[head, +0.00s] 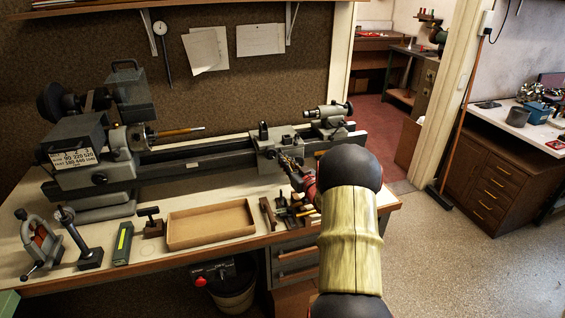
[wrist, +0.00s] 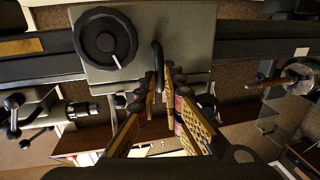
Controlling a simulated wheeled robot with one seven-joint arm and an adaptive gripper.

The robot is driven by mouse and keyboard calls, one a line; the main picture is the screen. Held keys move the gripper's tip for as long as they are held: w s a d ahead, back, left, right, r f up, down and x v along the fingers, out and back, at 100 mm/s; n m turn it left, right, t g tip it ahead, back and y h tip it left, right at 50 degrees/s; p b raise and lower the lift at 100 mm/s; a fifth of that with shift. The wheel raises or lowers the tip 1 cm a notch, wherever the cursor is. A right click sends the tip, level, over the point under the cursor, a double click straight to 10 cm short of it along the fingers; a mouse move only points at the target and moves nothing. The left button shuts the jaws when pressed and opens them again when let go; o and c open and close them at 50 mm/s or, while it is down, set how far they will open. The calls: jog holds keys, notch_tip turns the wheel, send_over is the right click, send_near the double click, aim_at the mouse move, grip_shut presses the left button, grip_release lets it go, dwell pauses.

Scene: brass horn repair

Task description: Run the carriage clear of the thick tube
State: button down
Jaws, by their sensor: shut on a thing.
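The lathe carriage (head: 283,143) sits on the bed toward its right end, beside the tailstock (head: 328,118). The tube (head: 180,131), orange-brown, sticks out rightward from the headstock at the left; a stretch of bare bed separates its end from the carriage. In the wrist view, turned about, the tube (wrist: 270,82) is at the right and the carriage (wrist: 180,30) at the top, with a black handwheel (wrist: 105,38) bearing a white mark. My gripper (head: 288,162) is at the carriage's front. In the wrist view my gripper (wrist: 162,80) is shut on a black lever (wrist: 157,56).
A shallow wooden tray (head: 182,244) lies on the bench in front of the lathe. Small tools (head: 290,212) lie to its right, near my arm. A clamp-like tool (head: 42,242) and a small stand (head: 88,255) are at the left. The bed (head: 205,152) between headstock and carriage is clear.

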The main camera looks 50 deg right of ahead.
jog(key=shift+r, duration=0.1)
jog(key=c, duration=2.1)
grip_release()
jog(key=shift+o, duration=0.9)
jog(key=v, duration=1.2)
jog(key=shift+w, duration=0.1)
